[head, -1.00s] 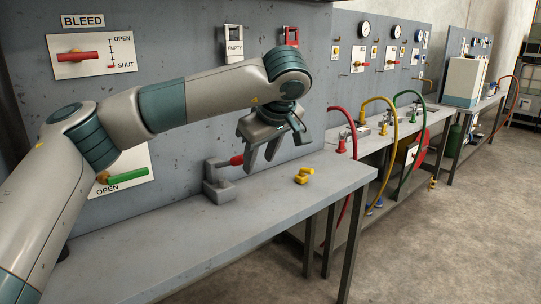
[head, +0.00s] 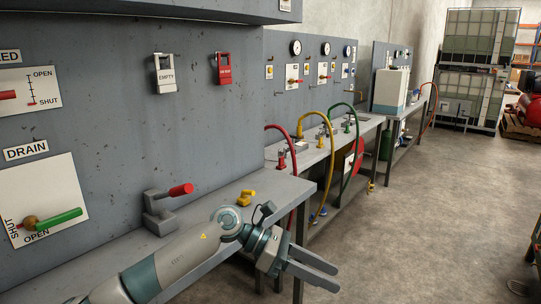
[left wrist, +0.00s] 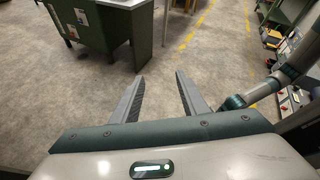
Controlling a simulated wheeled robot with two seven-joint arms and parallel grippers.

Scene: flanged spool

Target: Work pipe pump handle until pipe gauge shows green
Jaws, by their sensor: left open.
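In the head view, a grey lever device with a red grip (head: 180,190) stands on the near bench; I cannot tell whether it is the pipe pump. Several round gauges sit on the panel further along, among them a left one (head: 295,47) and a middle one (head: 326,48); their faces are too small to read for colour. My left gripper (head: 325,277) is open and empty, beyond the bench's front edge over the floor, well apart from the red grip. In the left wrist view its two fingers (left wrist: 160,80) are spread, with only floor between them. My right gripper is not in view.
A yellow fitting (head: 246,197) lies on the near bench (head: 275,185). Red, yellow (head: 330,125) and green hoses arch over the benches behind. The aisle floor (head: 420,220) at right is clear. A green cabinet (left wrist: 100,25) shows in the left wrist view.

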